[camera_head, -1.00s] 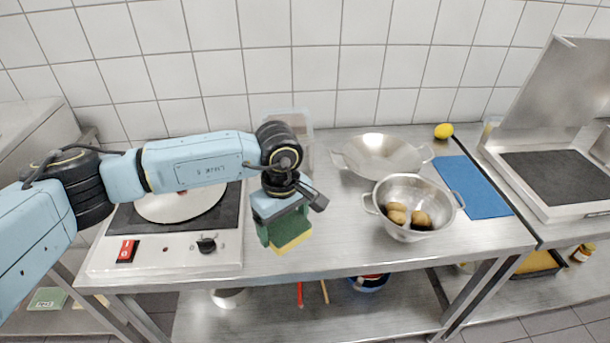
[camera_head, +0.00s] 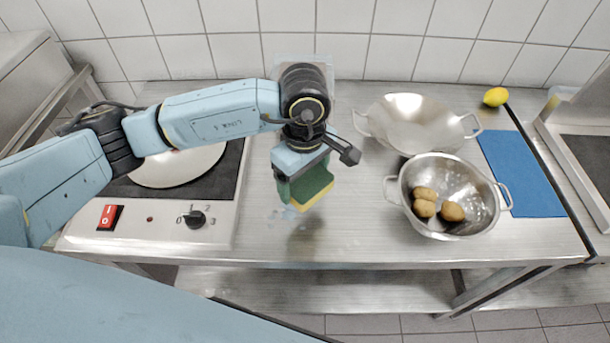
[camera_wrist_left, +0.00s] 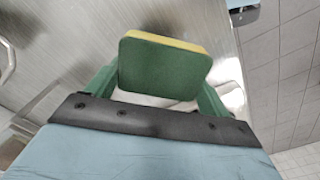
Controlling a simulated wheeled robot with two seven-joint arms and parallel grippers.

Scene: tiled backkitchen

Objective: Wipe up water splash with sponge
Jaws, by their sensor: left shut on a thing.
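My left gripper (camera_head: 303,186) is shut on a sponge (camera_head: 316,196) with a green side and a yellow side. In the left wrist view the green face of the sponge (camera_wrist_left: 165,68) shows between the green fingers of the gripper (camera_wrist_left: 160,88). The sponge is over the steel counter, right of the hob; I cannot tell whether it touches the surface. A faint water splash (camera_head: 283,213) of small clear drops lies on the counter just left of and in front of the sponge. Part of the splash may be hidden under the gripper. My right gripper is not in view.
A hob (camera_head: 150,217) with a pan lies left. A wok (camera_head: 408,122) and a colander (camera_head: 448,205) holding potatoes stand right, beside a blue board (camera_head: 522,172) and a lemon (camera_head: 496,96). A clear container (camera_head: 300,62) is behind my gripper. The counter's front middle is free.

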